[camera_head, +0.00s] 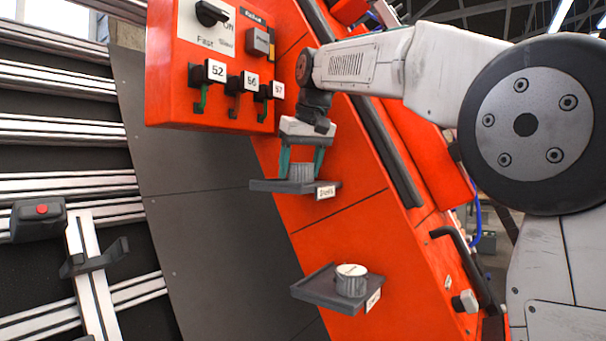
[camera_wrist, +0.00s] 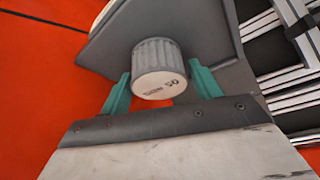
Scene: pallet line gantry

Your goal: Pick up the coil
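A grey ribbed cylinder, apparently the coil (camera_head: 301,172), stands on the upper small dark shelf (camera_head: 264,186) on the sloped orange panel. In the wrist view the coil (camera_wrist: 159,68) shows a pale end face with dark print. My gripper (camera_head: 301,168) is above this shelf with its two teal fingers pointing down, one on each side of the coil. In the wrist view my gripper (camera_wrist: 162,90) is open, with a visible gap between the coil and the right finger. A similar ribbed cylinder with a white top (camera_head: 351,280) stands on the lower shelf (camera_head: 318,287).
An orange control box (camera_head: 213,65) with a dial and hooks tagged 52, 56 and 57 is left of my arm. A dark handle (camera_head: 462,262) is at the lower right. Aluminium rails (camera_head: 60,186) run at the left. Space between the two shelves is clear.

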